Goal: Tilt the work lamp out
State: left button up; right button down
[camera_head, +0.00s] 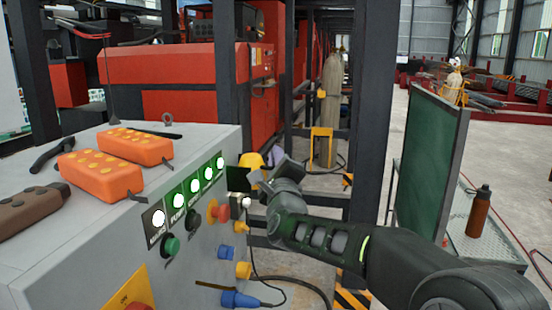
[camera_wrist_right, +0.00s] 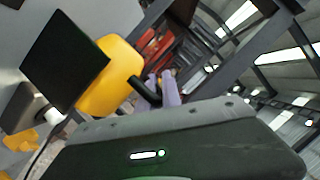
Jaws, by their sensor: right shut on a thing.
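The work lamp (camera_head: 252,160) has a yellow housing and a flat black panel, and sits at the right edge of the grey control cabinet. In the right wrist view its yellow housing (camera_wrist_right: 112,75) and black panel (camera_wrist_right: 66,60) fill the upper left, with a short black handle (camera_wrist_right: 139,88) on its right side. My right gripper (camera_head: 275,158) reaches in from the right beside the lamp. Its pale lavender fingers (camera_wrist_right: 160,90) are shut on the handle; the exact contact is partly hidden by the grey hand. My left gripper is not in view.
The cabinet (camera_head: 95,255) carries lit white buttons, a red knob (camera_head: 218,211) and blue and yellow sockets on its front. Orange remotes (camera_head: 135,146) lie on top. A dark upright post (camera_head: 370,130) and a green board (camera_head: 428,165) stand beyond my right arm.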

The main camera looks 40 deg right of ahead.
jog(key=shift+r, duration=0.1)
dwell(0.3)
jog(key=shift+w+a+r+n+g+y+p, duration=0.5)
jog(key=shift+n+p, duration=1.3)
jog(key=shift+p, duration=1.1)
jog(key=shift+w+a+r+n+g+y+p, duration=0.35)
jog(key=shift+w+r+n+g+p, duration=0.25)
jog(key=shift+n+p, duration=1.75)
jog(key=shift+w+a+r+n+g+y+p, duration=0.55)
jog(key=shift+n+p, duration=0.7)
jog(key=shift+p, duration=2.2)
jog(key=shift+s+d, duration=0.15)
jog(key=shift+d, duration=0.05)
jog(key=c, duration=1.5)
grip_release()
